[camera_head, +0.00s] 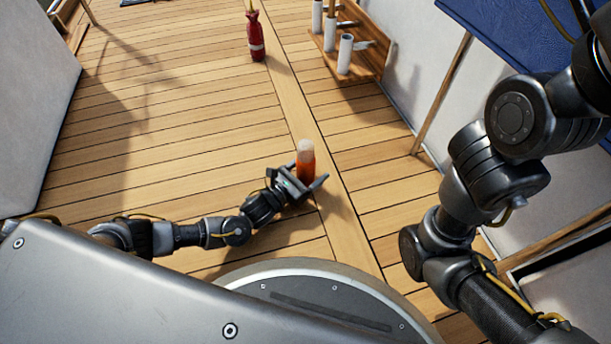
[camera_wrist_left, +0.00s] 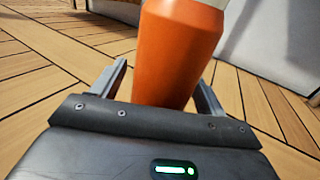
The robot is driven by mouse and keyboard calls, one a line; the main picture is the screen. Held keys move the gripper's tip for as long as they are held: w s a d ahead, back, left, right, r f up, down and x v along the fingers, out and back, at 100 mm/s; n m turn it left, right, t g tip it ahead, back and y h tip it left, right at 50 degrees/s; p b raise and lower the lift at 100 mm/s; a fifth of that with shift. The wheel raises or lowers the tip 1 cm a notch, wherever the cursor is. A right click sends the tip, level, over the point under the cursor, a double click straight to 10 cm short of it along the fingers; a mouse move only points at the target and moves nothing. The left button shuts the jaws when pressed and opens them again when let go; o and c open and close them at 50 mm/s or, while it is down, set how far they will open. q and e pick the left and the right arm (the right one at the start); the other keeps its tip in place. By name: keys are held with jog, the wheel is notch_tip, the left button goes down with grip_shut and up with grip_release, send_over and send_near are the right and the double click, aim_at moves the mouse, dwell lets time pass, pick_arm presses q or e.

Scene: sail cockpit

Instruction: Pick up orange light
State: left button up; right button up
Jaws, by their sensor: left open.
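The orange light (camera_head: 306,165) stands upright on the wooden deck, with an orange body and a pale, whitish top. My left gripper (camera_head: 308,183) is open at the light, with a finger on either side of its lower body. In the left wrist view the orange body (camera_wrist_left: 176,50) rises between the two fingers (camera_wrist_left: 162,85), close to the palm. Its top is cut off by the frame there. I cannot tell whether the fingers touch it. My right arm shows at the right of the head view, but its gripper is out of the frame.
A red bottle-shaped object (camera_head: 256,36) stands farther back on the deck. A wooden rack (camera_head: 366,58) with white cylinders (camera_head: 345,54) is fixed at the back right. White walls bound both sides. The planked deck (camera_head: 180,110) between them is mostly clear.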

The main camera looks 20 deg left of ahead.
pick_arm(q)
jog(key=c, duration=1.3)
jog(key=shift+r, duration=0.1)
